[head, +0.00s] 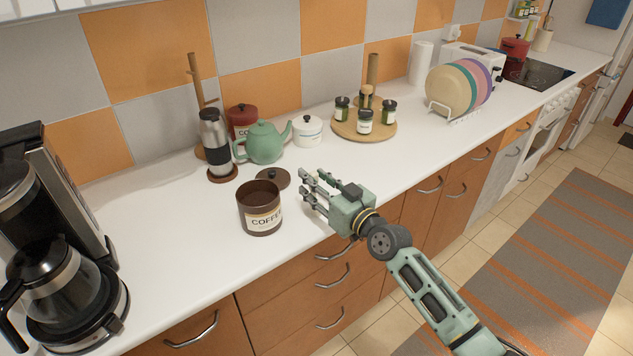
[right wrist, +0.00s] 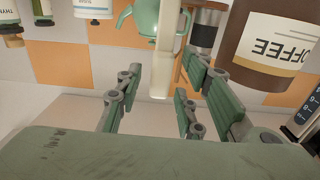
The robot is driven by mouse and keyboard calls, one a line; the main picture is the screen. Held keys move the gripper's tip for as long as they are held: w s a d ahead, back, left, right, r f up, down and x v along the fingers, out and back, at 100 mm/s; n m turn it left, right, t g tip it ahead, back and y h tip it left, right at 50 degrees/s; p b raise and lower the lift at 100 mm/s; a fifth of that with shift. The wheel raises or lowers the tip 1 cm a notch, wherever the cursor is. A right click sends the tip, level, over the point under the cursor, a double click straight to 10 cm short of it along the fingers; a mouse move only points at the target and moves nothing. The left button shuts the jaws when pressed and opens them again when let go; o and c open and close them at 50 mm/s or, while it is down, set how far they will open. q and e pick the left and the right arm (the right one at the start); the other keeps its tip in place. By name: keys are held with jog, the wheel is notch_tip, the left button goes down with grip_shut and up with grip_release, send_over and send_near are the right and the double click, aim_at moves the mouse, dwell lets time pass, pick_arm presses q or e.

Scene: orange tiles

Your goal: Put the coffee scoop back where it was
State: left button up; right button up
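I cannot pick out a coffee scoop with certainty in either view. The brown coffee canister (head: 260,210) stands open on the white counter, its label facing front. It also shows upside down in the right wrist view (right wrist: 262,75). Its dark lid (head: 272,178) lies on the counter just behind it. My right gripper (head: 318,188) is to the right of the canister, apart from it, pointing left over the counter. Its fingers are spread in the right wrist view (right wrist: 160,105). A pale upright strip (right wrist: 160,75) shows between them; I cannot tell what it is. My left gripper is out of view.
A green teapot (head: 264,145), a steel grinder (head: 214,140) and a white lidded pot (head: 307,131) stand behind the canister. A round wooden tray (head: 350,131) holds small jars. A coffee maker (head: 60,270) fills the left. Counter is clear between canister and coffee maker.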

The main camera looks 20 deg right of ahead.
jog(key=b+v, duration=0.1)
jog(key=v, duration=1.1)
jog(key=s+d+f+m+g+h, duration=0.1)
jog(key=d+f+m+g+h, duration=0.2)
jog(key=f, duration=1.6)
jog(key=s+d+f+g+h, duration=0.15)
jog(key=s+f, duration=0.25)
jog(key=f, duration=0.4)
jog(key=s+f+g, duration=0.2)
jog(key=s+f, duration=0.2)
jog(key=f, duration=0.3)
jog(key=s+d+f+g+h, duration=0.1)
jog(key=s+f, duration=0.3)
jog(key=f, duration=0.4)
jog(key=s+a+f+g, duration=0.2)
jog(key=s+f, duration=0.4)
jog(key=s, duration=0.6)
jog(key=s+a+f+n+g, duration=0.1)
jog(key=s+a+f+g, duration=0.1)
jog(key=s+f, duration=0.5)
jog(key=s+a+f+g, duration=0.2)
jog(key=s+f+g, duration=0.2)
jog(key=s, duration=1.3)
notch_tip(320, 180, down, 3)
jog(key=shift+s+r+h, duration=0.1)
jog(key=shift+s+h, duration=0.1)
jog(key=shift+h, duration=0.15)
